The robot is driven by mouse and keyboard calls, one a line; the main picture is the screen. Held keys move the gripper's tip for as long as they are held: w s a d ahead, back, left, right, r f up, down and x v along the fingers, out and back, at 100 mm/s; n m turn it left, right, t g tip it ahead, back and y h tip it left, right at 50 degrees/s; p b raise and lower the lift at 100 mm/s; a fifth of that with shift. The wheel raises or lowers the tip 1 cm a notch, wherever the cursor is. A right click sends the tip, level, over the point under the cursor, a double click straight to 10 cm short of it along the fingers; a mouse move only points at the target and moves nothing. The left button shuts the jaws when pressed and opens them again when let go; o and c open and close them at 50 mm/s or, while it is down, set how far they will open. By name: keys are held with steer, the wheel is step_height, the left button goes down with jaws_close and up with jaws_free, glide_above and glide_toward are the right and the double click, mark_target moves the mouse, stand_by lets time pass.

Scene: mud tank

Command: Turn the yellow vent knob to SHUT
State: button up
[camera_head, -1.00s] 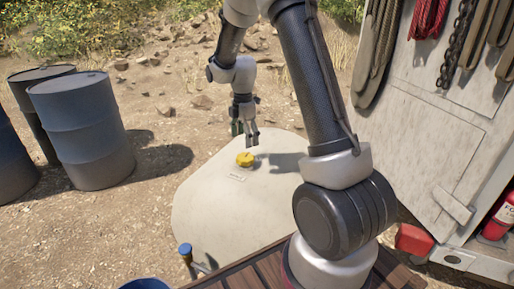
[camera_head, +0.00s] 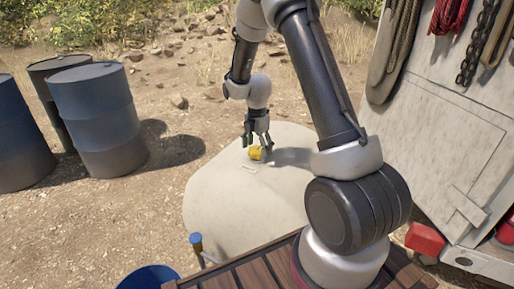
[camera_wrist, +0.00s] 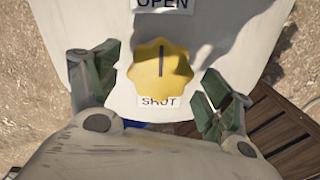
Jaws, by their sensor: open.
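The yellow vent knob (camera_head: 255,153) sits on the pale slab, just under my gripper (camera_head: 257,141) in the head view. In the wrist view the scalloped knob (camera_wrist: 159,67) lies between my two green fingers, with a gap on each side. My gripper (camera_wrist: 160,76) is open and holds nothing. A dark line on the knob runs up the picture toward the OPEN label (camera_wrist: 163,3), which is partly cut off. The SHUT label (camera_wrist: 159,101) is at the knob's lower edge, partly covered.
The pale slab (camera_head: 215,200) is otherwise mostly bare. A blue-topped post (camera_head: 196,241) stands at its near edge, with a blue bucket (camera_head: 148,278) nearby. Dark barrels (camera_head: 97,115) stand at left. A vehicle panel (camera_head: 440,130) with hanging ropes and chain is at right.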

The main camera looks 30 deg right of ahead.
steer(key=shift+c, duration=0.3)
steer(key=c, duration=1)
steer(key=shift+o, duration=0.2)
